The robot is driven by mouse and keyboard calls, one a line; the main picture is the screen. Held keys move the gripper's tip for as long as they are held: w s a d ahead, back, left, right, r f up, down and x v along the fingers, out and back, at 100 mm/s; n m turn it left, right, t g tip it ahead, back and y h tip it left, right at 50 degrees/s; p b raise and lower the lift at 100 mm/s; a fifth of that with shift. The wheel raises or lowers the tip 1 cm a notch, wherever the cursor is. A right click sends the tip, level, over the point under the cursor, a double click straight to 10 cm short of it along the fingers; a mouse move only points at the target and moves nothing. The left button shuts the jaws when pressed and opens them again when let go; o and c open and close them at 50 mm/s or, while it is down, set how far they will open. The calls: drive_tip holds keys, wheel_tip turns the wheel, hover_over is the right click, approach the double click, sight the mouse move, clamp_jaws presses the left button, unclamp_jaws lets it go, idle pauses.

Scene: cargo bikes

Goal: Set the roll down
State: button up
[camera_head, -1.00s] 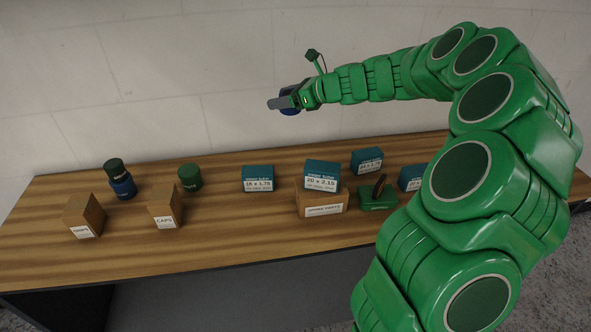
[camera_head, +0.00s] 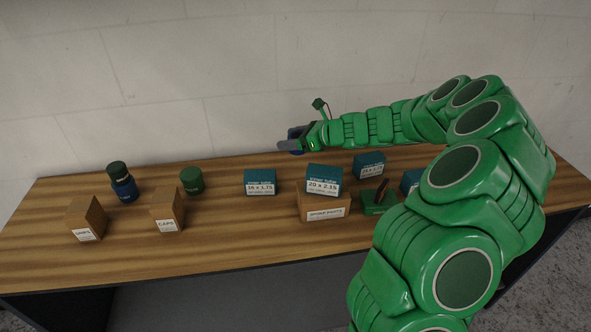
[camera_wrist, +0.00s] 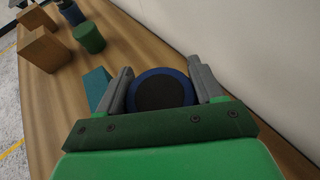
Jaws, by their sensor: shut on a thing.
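My gripper (camera_head: 288,146) is shut on a blue roll (camera_head: 295,133) above the back edge of the table, near the wall. In the wrist view, the roll (camera_wrist: 161,90) shows its round black top with a blue rim between the two grey fingers of my gripper (camera_wrist: 163,72). Most of the roll is hidden by the fingers in the head view. The gap under it is hard to judge. The wooden table (camera_head: 230,240) is below.
Boxes stand below and around it: a teal tube box (camera_head: 260,183), another teal box (camera_head: 324,180) on a brown carton (camera_head: 323,207), and a teal box (camera_head: 369,165) behind. At left are a green cylinder (camera_head: 191,181), a green-capped blue jar (camera_head: 124,188) and cartons (camera_head: 167,211). Bare table lies in front.

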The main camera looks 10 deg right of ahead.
sight(292, 172)
drive_tip(key=shift+f, duration=4.55)
drive_tip(key=o, duration=1)
drive_tip(key=shift+f, duration=0.1)
drive_tip(key=shift+o, duration=0.2)
drive_tip(key=shift+v, duration=6.05)
